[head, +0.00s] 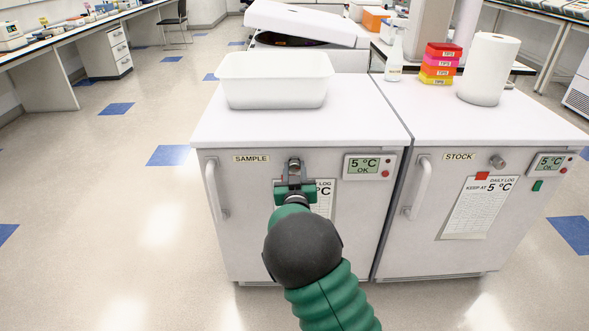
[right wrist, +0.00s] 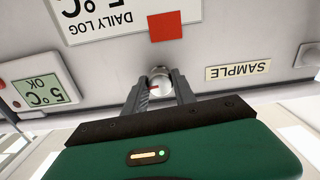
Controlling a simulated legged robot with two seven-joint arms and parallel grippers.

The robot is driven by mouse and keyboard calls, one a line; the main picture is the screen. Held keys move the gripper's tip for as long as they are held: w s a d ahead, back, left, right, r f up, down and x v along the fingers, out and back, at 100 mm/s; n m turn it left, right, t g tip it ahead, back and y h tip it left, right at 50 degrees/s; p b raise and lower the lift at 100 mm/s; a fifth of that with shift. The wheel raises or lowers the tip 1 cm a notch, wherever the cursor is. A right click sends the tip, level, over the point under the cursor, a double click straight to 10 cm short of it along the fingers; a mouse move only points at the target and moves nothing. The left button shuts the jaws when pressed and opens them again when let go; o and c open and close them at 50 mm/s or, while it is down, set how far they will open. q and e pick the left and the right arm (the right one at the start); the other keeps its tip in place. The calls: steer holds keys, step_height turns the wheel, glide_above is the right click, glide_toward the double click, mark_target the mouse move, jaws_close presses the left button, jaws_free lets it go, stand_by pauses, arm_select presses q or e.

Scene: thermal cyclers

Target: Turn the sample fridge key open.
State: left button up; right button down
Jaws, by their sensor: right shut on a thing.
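The sample fridge (head: 240,245) stands on the left, its door closed, with a SAMPLE label (head: 251,158) at the top. My right gripper (head: 294,180) is at the round metal lock at the top middle of the door. In the right wrist view, which is upside down, the two fingers of this gripper (right wrist: 158,90) reach to the lock (right wrist: 160,76) and are shut on the key there. The key itself is mostly hidden between the fingers; I cannot tell its turn angle. My left gripper is out of view.
The sample fridge has a door handle (head: 214,189) on its left and a 5 °C display (head: 369,167) right of the lock. The stock fridge (head: 430,252) stands beside it. A white tub (head: 274,91) sits on top. The floor at left is clear.

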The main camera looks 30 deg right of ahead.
steer(key=n+p, duration=0.3)
steer(key=shift+r+n, duration=0.15)
steer(key=shift+n, duration=0.25)
steer(key=n+p, duration=0.3)
steer(key=n, duration=0.1)
steer(key=shift+a+n, duration=0.1)
steer(key=shift+n, duration=0.2)
steer(key=n+p, duration=0.2)
steer(key=n, duration=0.2)
steer(key=shift+n+p, duration=0.3)
steer(key=shift+a+f+n+p, duration=0.15)
steer(key=shift+n+p, duration=0.2)
steer(key=shift+n, duration=0.7)
steer(key=shift+d+f+n+p, duration=0.15)
steer(key=shift+n+p, duration=0.15)
steer(key=shift+n, duration=0.75)
steer(key=shift+a, duration=0.1)
steer(key=c, duration=1.3)
jaws_free()
steer(key=shift+f, duration=0.1)
steer(key=shift+o, duration=1.4)
steer(key=shift+w, duration=0.1)
steer(key=shift+r, duration=0.2)
